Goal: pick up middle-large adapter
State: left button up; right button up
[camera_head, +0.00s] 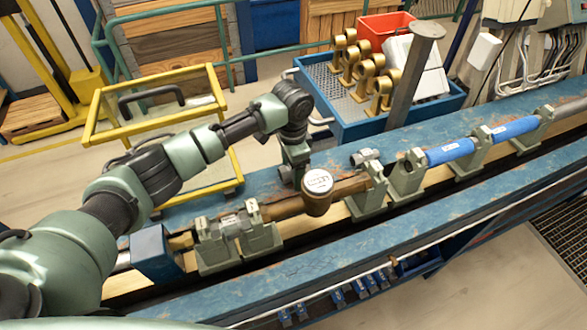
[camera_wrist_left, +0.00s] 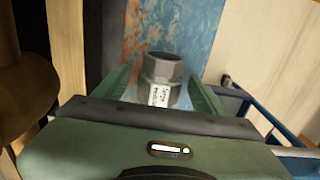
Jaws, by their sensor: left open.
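A grey metal adapter (camera_wrist_left: 162,72) with a hex collar and a white printed label shows in the left wrist view. It stands between the two green fingers of my left gripper (camera_wrist_left: 163,92), with its lower part hidden by the gripper body. In the head view my left gripper (camera_head: 296,172) points down over the blue bench, behind the brown pipe and round meter. The adapter between the fingers is hidden there. Another grey fitting (camera_head: 364,157) lies on the bench to the right of the gripper; I cannot tell its size class. My right gripper is not in view.
A round meter (camera_head: 318,182) on a brown pipe sits close in front of the gripper. Clamps (camera_head: 369,192) and blue pipes (camera_head: 451,151) continue to the right. Behind stand a yellow-framed cart (camera_head: 153,93) and a blue trolley (camera_head: 352,122) with brass fittings.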

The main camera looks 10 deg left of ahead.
pick_arm(q)
jog(key=shift+c, duration=0.3)
grip_shut()
jog(key=shift+r, duration=0.1)
